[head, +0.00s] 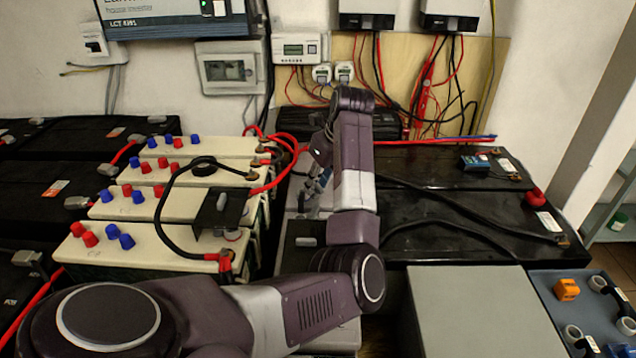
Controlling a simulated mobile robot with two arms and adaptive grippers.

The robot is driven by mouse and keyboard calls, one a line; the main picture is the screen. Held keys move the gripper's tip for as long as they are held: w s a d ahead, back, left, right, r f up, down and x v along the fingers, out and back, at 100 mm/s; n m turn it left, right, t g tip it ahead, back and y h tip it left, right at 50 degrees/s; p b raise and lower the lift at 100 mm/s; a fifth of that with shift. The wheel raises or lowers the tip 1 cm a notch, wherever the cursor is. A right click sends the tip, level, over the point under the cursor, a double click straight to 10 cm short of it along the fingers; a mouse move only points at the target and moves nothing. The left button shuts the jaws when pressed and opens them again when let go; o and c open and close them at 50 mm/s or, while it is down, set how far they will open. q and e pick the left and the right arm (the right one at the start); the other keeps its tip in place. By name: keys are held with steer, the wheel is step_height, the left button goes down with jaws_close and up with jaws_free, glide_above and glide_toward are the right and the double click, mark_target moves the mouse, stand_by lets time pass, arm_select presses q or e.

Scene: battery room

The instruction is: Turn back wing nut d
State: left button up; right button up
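My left arm comes in from the lower left and bends upward in the middle of the view. The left gripper (316,186) is partly hidden behind my own forearm, above the grey strip between the cream batteries and the black batteries. Its fingers are too small and covered to tell whether they are open or shut. I cannot make out which small fitting is wing nut d; it may be hidden behind my arm or too small to see. My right gripper is not in view.
Cream batteries (140,233) with red and blue caps stand left of my arm, with black cables looping over them. Long black batteries (470,228) lie to the right. Loose wires hang from a wall board (490,75).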

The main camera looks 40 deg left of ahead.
arm_select(q)
steer(key=shift+c, duration=0.3)
jaws_close()
